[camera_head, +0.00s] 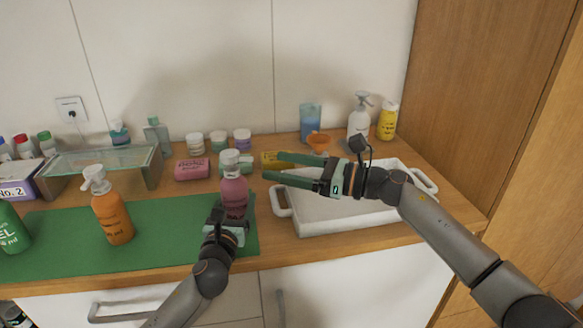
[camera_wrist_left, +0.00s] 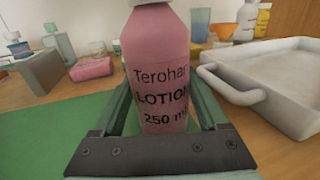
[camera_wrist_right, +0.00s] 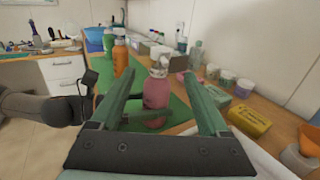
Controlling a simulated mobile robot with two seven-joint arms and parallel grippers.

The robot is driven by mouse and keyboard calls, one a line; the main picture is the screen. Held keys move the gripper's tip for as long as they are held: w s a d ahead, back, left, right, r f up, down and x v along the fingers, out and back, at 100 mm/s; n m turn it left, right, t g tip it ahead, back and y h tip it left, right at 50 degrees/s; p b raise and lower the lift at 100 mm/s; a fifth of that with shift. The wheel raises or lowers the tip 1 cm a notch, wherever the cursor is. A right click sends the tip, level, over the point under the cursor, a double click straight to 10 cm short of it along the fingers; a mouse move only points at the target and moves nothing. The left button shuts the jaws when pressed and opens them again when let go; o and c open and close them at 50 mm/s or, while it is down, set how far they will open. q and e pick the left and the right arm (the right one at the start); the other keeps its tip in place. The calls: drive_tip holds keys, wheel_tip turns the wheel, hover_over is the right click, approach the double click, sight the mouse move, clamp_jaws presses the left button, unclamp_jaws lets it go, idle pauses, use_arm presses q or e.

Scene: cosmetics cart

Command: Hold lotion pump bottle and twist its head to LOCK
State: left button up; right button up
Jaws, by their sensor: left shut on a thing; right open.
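The pink lotion bottle (camera_head: 234,194) stands upright on the right part of the green mat (camera_head: 70,235), its white pump head (camera_head: 230,162) on top. My left gripper (camera_head: 228,222) is shut around the bottle's body; in the left wrist view the fingers flank the bottle (camera_wrist_left: 160,75) on both sides, with its lotion label facing the camera. My right gripper (camera_head: 272,167) is open and empty, to the right of the pump head, its fingers pointing left. In the right wrist view the bottle (camera_wrist_right: 157,92) and pump head (camera_wrist_right: 158,66) show beyond and between the open fingers (camera_wrist_right: 165,95).
An orange pump bottle (camera_head: 112,217) stands left on the mat. A white tray (camera_head: 330,215) lies under my right arm. A pink soap box (camera_head: 192,169), yellow box (camera_head: 280,160), orange funnel (camera_head: 319,141) and several jars line the back.

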sight(238, 154)
drive_tip(key=shift+s+d, duration=0.2)
drive_tip(key=shift+d, duration=0.5)
drive_tip(key=x, duration=0.8)
drive_tip(key=r+x, duration=0.1)
drive_tip(key=x, duration=0.3)
clamp_jaws()
idle(0.6)
